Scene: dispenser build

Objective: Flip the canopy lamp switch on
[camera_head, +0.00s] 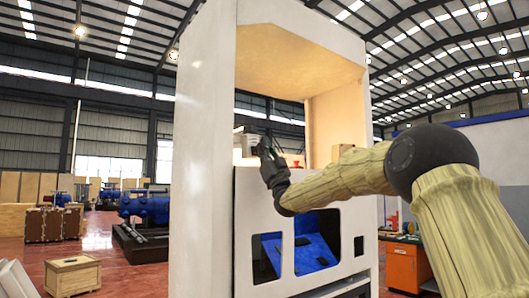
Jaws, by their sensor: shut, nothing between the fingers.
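The white dispenser cabinet (203,150) stands in the middle of the head view. Its canopy (290,55) hangs over an open bay, and its underside looks warm and bright. My gripper (262,146) is shut and empty. It is at the left side of the bay, beside a small grey box (243,142) near the inner left wall. I cannot tell whether the fingers touch anything there. No lamp switch can be made out; the gripper or its surroundings may hide it.
The lower front panel (345,272) has several cut-out openings, with a blue part (314,254) inside. My arm crosses the bay's lower right side. An orange cabinet (405,266) stands at right. A wooden crate (74,275) stands on the red floor at left.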

